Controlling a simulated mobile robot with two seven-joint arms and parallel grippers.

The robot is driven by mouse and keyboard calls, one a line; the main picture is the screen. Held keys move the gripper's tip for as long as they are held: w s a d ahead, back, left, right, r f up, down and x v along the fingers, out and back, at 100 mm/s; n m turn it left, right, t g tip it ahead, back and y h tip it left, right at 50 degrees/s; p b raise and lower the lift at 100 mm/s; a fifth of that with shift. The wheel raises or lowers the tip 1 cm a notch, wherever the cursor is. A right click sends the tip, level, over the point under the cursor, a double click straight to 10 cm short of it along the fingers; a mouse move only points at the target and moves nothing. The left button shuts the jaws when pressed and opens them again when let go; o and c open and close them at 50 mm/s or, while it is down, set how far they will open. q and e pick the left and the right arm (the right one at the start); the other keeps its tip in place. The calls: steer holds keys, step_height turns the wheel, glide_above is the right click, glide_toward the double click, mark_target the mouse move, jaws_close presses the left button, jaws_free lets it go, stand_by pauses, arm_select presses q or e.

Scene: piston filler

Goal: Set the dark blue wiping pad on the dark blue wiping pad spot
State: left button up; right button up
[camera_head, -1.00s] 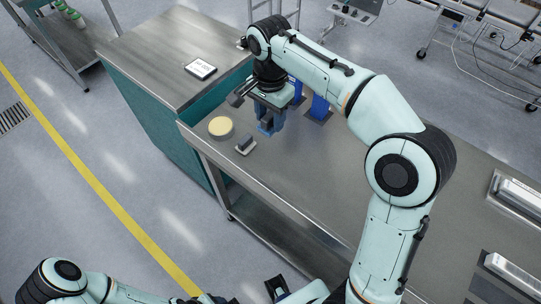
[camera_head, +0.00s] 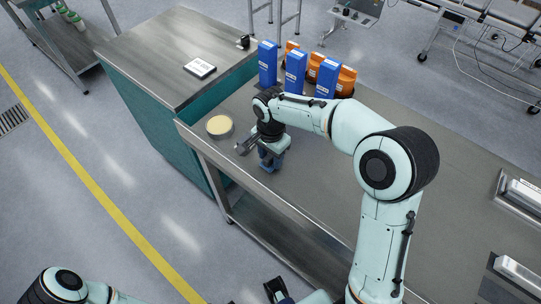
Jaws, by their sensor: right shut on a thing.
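My right gripper (camera_head: 270,158) is low over the steel bench near its front left edge, pointing down. It is shut on the dark blue wiping pad (camera_head: 268,165), which shows as a small blue shape under the wrist. The fingers and wrist cover most of it, and I cannot tell whether it touches the bench. The dark blue wiping pad spot cannot be made out; the gripper may hide it.
A round dish with a pale yellow top (camera_head: 220,126) stands just left of my right gripper. Several blue boxes (camera_head: 295,70) and orange containers (camera_head: 346,80) stand along the back. Metal trays (camera_head: 520,194) lie at the right. The middle of the bench (camera_head: 325,165) is clear.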

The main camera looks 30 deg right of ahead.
steer(key=shift+f, duration=0.2)
steer(key=o, duration=1)
steer(key=shift+r, duration=0.3)
step_height(320, 180, up, 12)
steer(key=shift+f+p, duration=0.1)
steer(key=shift+p, duration=0.8)
